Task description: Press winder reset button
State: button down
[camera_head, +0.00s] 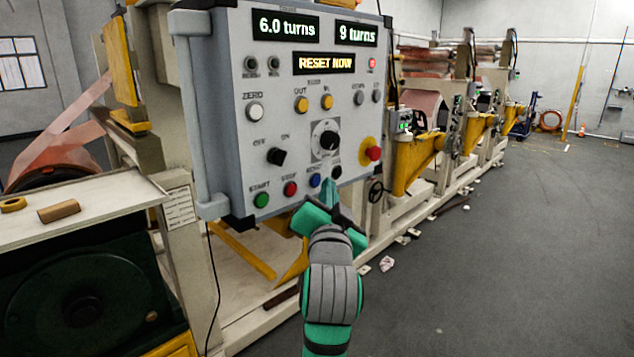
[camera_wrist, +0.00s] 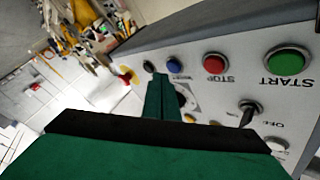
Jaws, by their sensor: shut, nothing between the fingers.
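The winder control panel (camera_head: 225,110) is a grey box whose display (camera_head: 323,63) reads "RESET NOW". Its bottom row has a green START button (camera_head: 261,199), a red STOP button (camera_head: 290,188), a blue button (camera_head: 314,180) and a black button (camera_head: 336,172). The labels of the last two are too small to read, so I cannot tell which is reset. My gripper (camera_head: 328,190) is shut and empty, just in front of and below these two. In the wrist view the fingers (camera_wrist: 158,90) point between the blue button (camera_wrist: 173,61) and the black button (camera_wrist: 149,66); contact cannot be told.
A red emergency knob on yellow (camera_head: 373,153) sits right of the row. A black selector (camera_head: 277,156) and a round dial (camera_head: 326,139) are above it. A bench top (camera_head: 95,205) is at left. Open grey floor (camera_head: 520,250) lies to the right.

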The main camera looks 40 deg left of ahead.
dwell(0.3)
jog(key=shift+w+a, duration=0.1)
jog(key=shift+a, duration=0.2)
jog(key=shift+a, duration=0.1)
jog(key=shift+s+a, duration=0.2)
jog(key=shift+s, duration=0.05)
